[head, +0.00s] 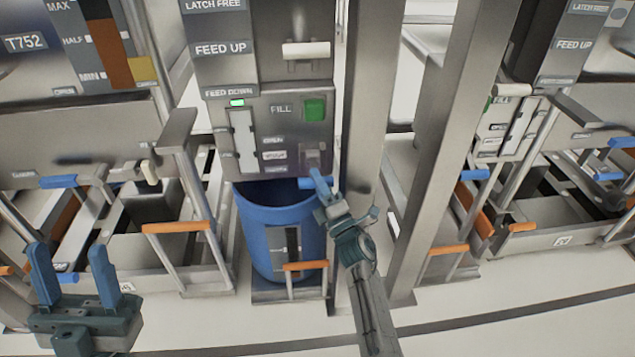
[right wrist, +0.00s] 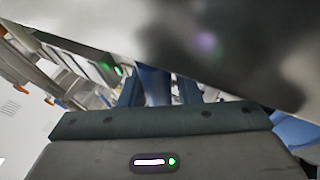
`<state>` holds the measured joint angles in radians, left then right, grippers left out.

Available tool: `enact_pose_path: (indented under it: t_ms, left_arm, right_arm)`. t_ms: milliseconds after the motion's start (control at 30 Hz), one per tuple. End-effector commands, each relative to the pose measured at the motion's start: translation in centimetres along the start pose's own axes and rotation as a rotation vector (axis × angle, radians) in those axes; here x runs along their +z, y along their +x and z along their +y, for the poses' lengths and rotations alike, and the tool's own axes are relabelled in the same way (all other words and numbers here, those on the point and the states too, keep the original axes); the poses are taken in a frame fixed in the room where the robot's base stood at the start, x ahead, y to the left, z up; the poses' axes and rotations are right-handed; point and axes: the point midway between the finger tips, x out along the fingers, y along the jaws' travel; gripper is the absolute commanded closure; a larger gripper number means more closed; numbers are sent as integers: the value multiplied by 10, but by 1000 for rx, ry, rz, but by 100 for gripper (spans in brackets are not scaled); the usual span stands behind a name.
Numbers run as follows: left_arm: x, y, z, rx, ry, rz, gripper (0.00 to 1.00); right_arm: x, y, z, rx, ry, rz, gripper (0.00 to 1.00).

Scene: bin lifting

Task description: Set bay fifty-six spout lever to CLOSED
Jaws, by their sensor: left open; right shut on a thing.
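The middle bay's machine has a spout lever with a blue grip (head: 306,183) below its front panel, above a blue bin (head: 262,232). My right gripper (head: 320,184) is shut on this grip, and its fingers hide part of it. In the right wrist view, a blue piece (right wrist: 155,86) shows between the fingers. The lever's setting cannot be told, as the labels beside it are too small. No bay number is readable on the middle bay. My left gripper (head: 72,250) is open and empty at the lower left, apart from the machines.
A grey post (head: 366,110) stands just right of my right gripper. An orange-topped rail (head: 305,265) stands before the blue bin. Neighbouring bays have similar blue grips (head: 58,181) and orange handles (head: 176,227). A green FILL button (head: 315,110) is on the panel. The front floor is clear.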

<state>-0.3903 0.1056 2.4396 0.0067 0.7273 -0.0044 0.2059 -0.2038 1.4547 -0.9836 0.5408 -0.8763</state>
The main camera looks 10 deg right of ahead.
Motion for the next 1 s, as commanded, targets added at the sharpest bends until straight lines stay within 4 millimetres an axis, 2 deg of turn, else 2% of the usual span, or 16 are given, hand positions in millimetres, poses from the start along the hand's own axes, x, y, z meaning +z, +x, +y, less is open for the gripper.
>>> enact_pose_path:
  t_ms: [33, 267, 300, 433, 767, 867, 1000]
  left_arm:
    - [0, 1, 0, 0, 0, 1, 49]
    - [0, 1, 0, 0, 0, 1, 49]
    - [0, 1, 0, 0, 0, 1, 49]
    - [0, 1, 0, 0, 0, 1, 49]
    - [0, 0, 0, 0, -1, -1, 49]
    - [1, 1, 0, -1, -2, -9, 49]
    - [5, 1, -1, -3, -4, -29, 49]
  right_arm:
    - [2, 4, 6, 12, -3, -1, 100]
    - [2, 4, 6, 13, -3, -1, 100]
    - [2, 4, 6, 13, -3, 0, 66]
    - [1, 3, 5, 10, -3, 0, 43]
    - [0, -2, 1, 3, -1, 0, 43]
    - [0, -14, 1, 1, -2, 0, 43]
    - [0, -41, 0, 0, -2, 0, 43]
